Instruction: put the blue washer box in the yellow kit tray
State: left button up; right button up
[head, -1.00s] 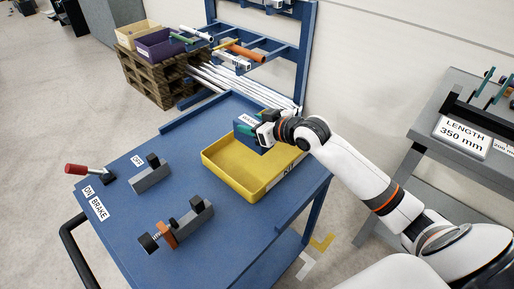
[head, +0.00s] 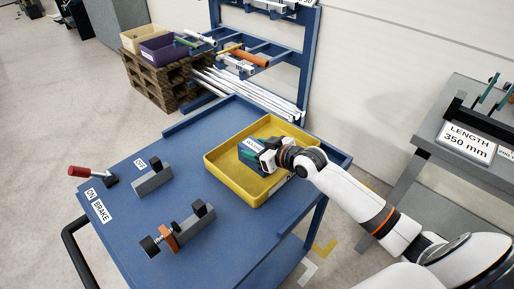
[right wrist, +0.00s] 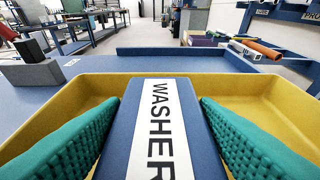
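The blue washer box (head: 249,147), with a white WASHER label, is inside the outline of the yellow kit tray (head: 232,188), toward its back. My right gripper (head: 261,156) is shut on the box. In the right wrist view, the green ribbed fingers lie along both sides of the blue washer box (right wrist: 160,130), and the walls of the yellow kit tray (right wrist: 264,98) surround them. I cannot tell whether the box's underside touches the tray floor. My left gripper is not in view.
The tray stands on a blue cart top (head: 190,145). A grey OFF block (head: 152,180), a clamp with an orange part (head: 175,235) and a red-handled brake lever (head: 88,171) are to the left. A rack with pipes (head: 262,62) is behind. A grey stand (head: 463,150) is at right.

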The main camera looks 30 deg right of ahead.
jog(key=o, duration=0.3)
jog(key=shift+r, duration=0.15)
jog(key=v, duration=1.2)
